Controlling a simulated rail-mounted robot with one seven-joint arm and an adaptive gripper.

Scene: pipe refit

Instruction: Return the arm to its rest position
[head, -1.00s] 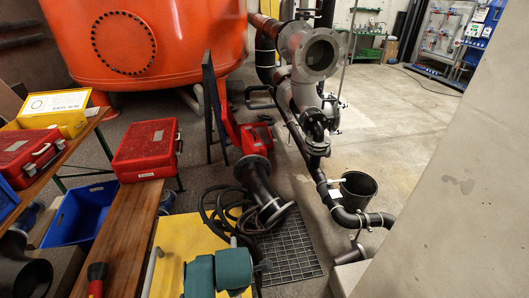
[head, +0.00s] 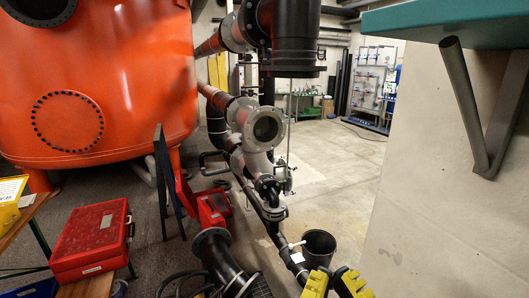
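What looks like my gripper (head: 334,280) shows at the bottom edge of the head view, right of centre. Only two yellow and black finger-like parts show, side by side with a narrow gap. The rest of the gripper and the arm are out of the picture. I see nothing held between these parts, but the picture cuts them off low down, and I cannot tell whether they are open or shut. They are in front of the dark bucket (head: 319,249) in the picture.
A grey flanged pipe (head: 258,136) and black pipework run down the middle. A large orange tank (head: 92,90) fills the left. A red case (head: 92,238) sits at lower left. A teal shelf (head: 440,22) on a dark bracket juts from the right wall. Floor (head: 330,190) is clear at centre right.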

